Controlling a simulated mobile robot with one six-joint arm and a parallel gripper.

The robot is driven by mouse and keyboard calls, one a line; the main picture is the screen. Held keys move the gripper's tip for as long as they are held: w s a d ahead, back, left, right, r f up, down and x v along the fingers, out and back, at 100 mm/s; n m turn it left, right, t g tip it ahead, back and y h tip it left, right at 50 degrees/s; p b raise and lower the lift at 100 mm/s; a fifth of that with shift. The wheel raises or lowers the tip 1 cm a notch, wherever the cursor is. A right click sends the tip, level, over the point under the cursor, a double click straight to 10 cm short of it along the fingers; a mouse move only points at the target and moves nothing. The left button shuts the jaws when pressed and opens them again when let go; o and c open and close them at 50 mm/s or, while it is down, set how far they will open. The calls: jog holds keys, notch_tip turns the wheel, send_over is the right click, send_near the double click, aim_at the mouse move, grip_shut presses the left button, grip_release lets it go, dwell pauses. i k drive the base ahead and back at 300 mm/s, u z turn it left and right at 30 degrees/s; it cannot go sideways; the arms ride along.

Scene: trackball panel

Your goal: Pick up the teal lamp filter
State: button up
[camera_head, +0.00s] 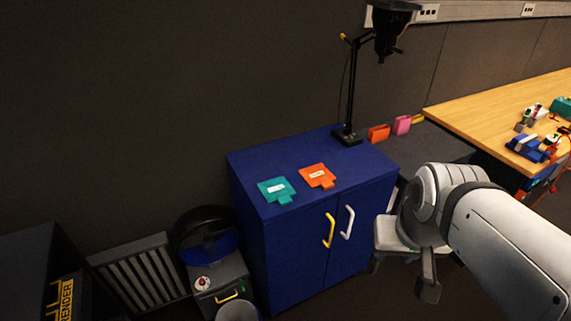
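The teal lamp filter (276,190) lies flat on top of the blue cabinet (246,169), near its front left corner. It is a flat square with a tab toward the front and a white label. My gripper (428,288) hangs low at the right, in front of the cabinet and well apart from the filter. Only one dark finger shows clearly, so its opening cannot be made out. Nothing is seen held in it.
An orange filter (318,176) lies just right of the teal one. A black desk lamp (349,136) stands at the cabinet's back right. Yellow and white handles (328,230) stick out from the cabinet doors. A wooden table (500,107) is at the right.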

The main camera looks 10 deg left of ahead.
aim_at(277, 189)
jog(key=z, duration=0.05)
jog(key=i, duration=1)
jog(key=u, duration=0.1)
